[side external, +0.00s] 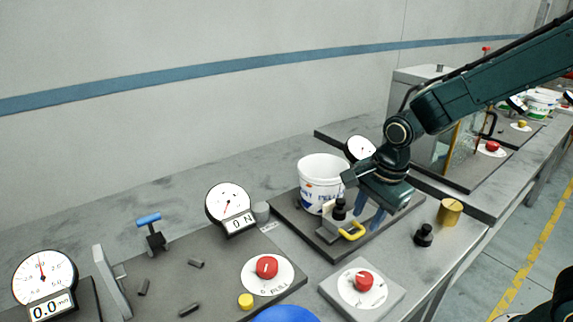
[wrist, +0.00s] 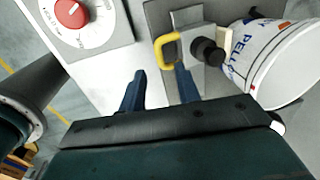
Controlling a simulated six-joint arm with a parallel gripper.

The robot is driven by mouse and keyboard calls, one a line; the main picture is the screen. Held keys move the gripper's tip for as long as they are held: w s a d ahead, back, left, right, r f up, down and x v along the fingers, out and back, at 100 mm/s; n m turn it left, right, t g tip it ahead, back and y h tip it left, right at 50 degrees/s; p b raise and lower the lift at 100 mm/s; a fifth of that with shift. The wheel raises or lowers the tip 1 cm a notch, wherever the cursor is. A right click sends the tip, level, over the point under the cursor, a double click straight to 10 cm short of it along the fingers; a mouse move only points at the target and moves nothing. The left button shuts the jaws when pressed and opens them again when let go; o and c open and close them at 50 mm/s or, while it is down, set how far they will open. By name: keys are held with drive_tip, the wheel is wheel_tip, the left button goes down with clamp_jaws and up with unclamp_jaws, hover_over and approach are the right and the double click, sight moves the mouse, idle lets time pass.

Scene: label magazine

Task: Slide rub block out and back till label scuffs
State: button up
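The rub block (side external: 329,232) is a grey metal piece with a black knob (side external: 339,210) and a yellow handle (side external: 352,231). It stands in front of a white bucket (side external: 318,169) with a printed label (side external: 318,195). In the wrist view, the yellow handle (wrist: 160,50) and black knob (wrist: 207,51) lie beyond my fingertips, and a pale pad (wrist: 226,40) sits between knob and bucket. My gripper (side external: 371,219) has two blue fingers pointing down just right of the handle. In the wrist view, my gripper (wrist: 160,82) is open, with nothing between its fingers. I cannot tell whether the right finger touches the handle.
The bucket and block share a dark base plate (side external: 285,210). A red-knob dial plate (side external: 363,287) lies in front. A black weight (side external: 424,235) and brass cylinder (side external: 450,211) stand at right. A round gauge (side external: 228,202) and test board (side external: 215,255) are at left.

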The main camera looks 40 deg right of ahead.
wheel_tip(320, 180, up, 10)
drive_tip(key=s, duration=0.2)
drive_tip(key=shift+f, duration=0.2)
idle(0.3)
drive_tip(key=s+d+r+n+t, duration=0.1)
drive_tip(key=s+n, duration=0.7)
drive_tip(key=n, duration=0.1)
drive_tip(key=s+d+r+n+t, duration=0.2)
drive_tip(key=s+n, duration=0.6)
drive_tip(key=n, duration=0.1)
drive_tip(key=shift+d, duration=0.25)
drive_tip(key=shift+r, duration=0.1)
idle(1.2)
